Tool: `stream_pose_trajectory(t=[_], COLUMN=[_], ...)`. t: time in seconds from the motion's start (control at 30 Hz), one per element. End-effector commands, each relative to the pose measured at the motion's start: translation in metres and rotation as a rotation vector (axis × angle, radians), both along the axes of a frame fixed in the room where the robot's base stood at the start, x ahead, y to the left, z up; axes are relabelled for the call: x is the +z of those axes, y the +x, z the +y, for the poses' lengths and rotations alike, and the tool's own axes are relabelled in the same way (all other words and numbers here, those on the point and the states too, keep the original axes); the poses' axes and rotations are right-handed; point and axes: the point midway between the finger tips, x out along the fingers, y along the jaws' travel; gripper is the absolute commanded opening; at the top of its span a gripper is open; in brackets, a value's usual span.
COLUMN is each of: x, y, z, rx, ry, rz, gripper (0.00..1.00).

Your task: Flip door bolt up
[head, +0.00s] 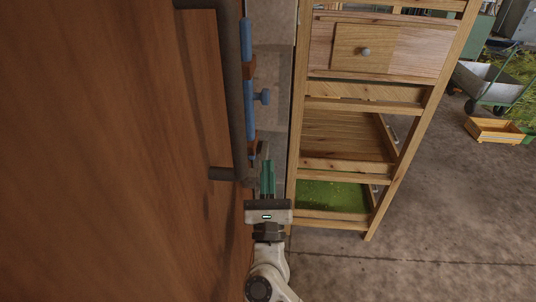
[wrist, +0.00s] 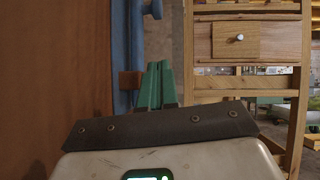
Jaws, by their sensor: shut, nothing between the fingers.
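The door bolt (head: 248,110) is a long blue rod in brown brackets, with a blue knob (head: 263,97) sticking out to the right. It runs along the edge of a large brown wooden door (head: 110,150). My gripper (head: 267,164) has green fingers and is shut and empty. In the head view it sits by the lower end of the bolt, below the knob. In the wrist view the bolt (wrist: 121,45) is just left of my fingertips (wrist: 158,65), with the knob (wrist: 153,9) above them at the top edge. I cannot tell whether the fingers touch the bolt.
A wooden rack (head: 298,150) with a knobbed drawer (head: 363,48) and a green-filled tray (head: 330,194) stands close on the right. A dark grey bar (head: 237,90) runs beside the bolt. Concrete floor (head: 440,200) lies open at right, with a cart (head: 490,82) and yellow crate (head: 493,129) beyond.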

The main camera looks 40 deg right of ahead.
Motion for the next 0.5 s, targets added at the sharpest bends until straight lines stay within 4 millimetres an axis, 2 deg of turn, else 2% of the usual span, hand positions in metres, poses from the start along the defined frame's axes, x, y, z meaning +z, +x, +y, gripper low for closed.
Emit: stream_pose_trajectory(t=[0.13, 0.5], x=[-0.0091, -0.0105], y=[-0.0090, -0.0116], z=[0.0069, 0.0093], rx=[0.000, 0.000], ry=[0.001, 0.000], rz=[0.001, 0.000], gripper=[0.00, 0.00])
